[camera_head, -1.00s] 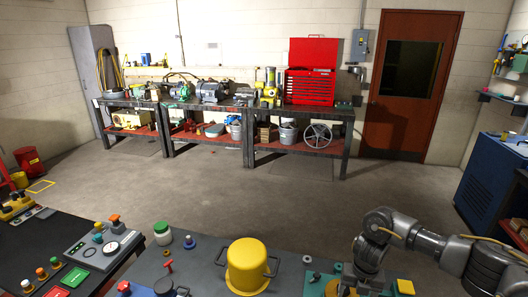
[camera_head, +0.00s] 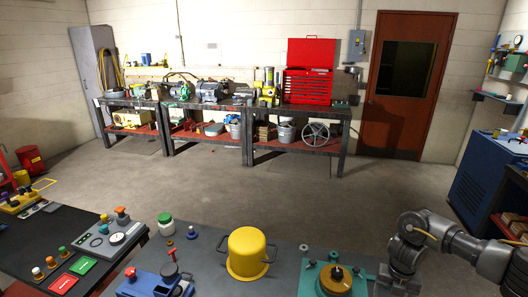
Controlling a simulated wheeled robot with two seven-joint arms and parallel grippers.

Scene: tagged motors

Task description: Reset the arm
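My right arm (camera_head: 445,246) comes in from the right edge over the near table. Its lower end drops past the bottom right of the picture, so my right gripper is hidden below the frame. It is apart from the teal-based device with an orange knob (camera_head: 339,277). My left arm and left gripper are not in view.
The near table (camera_head: 210,262) holds a yellow pot (camera_head: 247,252), a green-capped jar (camera_head: 164,229) and a blue device with a red-topped lever (camera_head: 160,282). A control panel (camera_head: 110,238) stands left. The floor (camera_head: 240,190) beyond is clear.

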